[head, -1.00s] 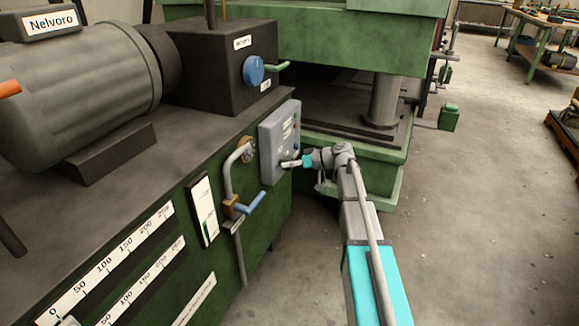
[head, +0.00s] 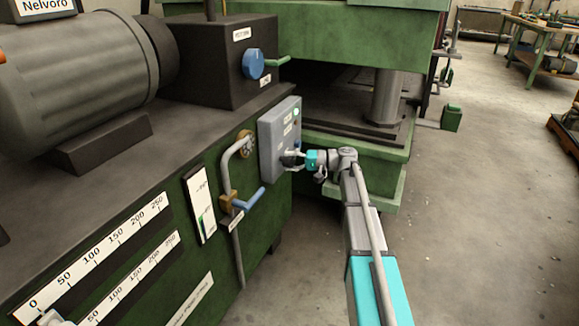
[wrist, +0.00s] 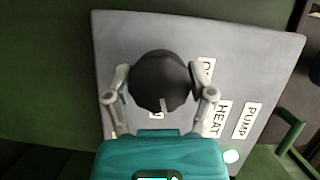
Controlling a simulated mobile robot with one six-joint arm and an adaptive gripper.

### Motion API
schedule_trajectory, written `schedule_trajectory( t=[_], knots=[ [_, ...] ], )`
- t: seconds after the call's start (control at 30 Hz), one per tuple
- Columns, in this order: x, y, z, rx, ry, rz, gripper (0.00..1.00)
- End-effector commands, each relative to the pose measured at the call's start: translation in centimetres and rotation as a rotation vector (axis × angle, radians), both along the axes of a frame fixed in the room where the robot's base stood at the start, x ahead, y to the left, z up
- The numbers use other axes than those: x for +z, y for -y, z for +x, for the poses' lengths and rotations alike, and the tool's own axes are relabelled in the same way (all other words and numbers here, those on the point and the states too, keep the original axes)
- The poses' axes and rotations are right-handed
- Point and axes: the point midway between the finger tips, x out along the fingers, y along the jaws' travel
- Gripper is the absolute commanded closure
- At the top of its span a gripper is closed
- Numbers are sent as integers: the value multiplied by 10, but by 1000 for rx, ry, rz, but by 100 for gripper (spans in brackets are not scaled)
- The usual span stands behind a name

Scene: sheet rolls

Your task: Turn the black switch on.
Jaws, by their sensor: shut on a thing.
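The black switch (wrist: 160,88) is a round black knob with a short white mark, on the face of a grey control box (head: 273,140). In the wrist view my gripper (wrist: 160,74) has one finger on each side of the knob, closed on it. In the head view my gripper (head: 293,160) is at the lower part of the box, and the knob is mostly hidden there. A lamp (head: 297,110) near the top of the box glows pale green; it also shows in the wrist view (wrist: 231,156).
Labels reading HEAT (wrist: 220,119) and PUMP (wrist: 246,121) are on the box. A bent pipe with a blue lever (head: 249,200) stands out left of the box. A blue knob (head: 253,64) is above. Open floor (head: 480,230) lies to the right.

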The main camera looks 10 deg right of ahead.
Motion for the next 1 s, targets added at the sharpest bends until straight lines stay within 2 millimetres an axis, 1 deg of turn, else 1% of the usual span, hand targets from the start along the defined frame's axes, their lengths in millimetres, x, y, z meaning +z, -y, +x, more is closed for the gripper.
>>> schedule_trajectory(
  t=[0.03,0.2,0.4,0.97,1.0],
  knots=[
    [-3,0,2,-3,-32,24,77],
    [-2,1,2,-4,-131,93,77],
    [-1,1,2,-4,-203,145,77],
    [1,1,2,-5,-232,168,77],
    [1,1,2,-5,-231,168,22]
  ],
)
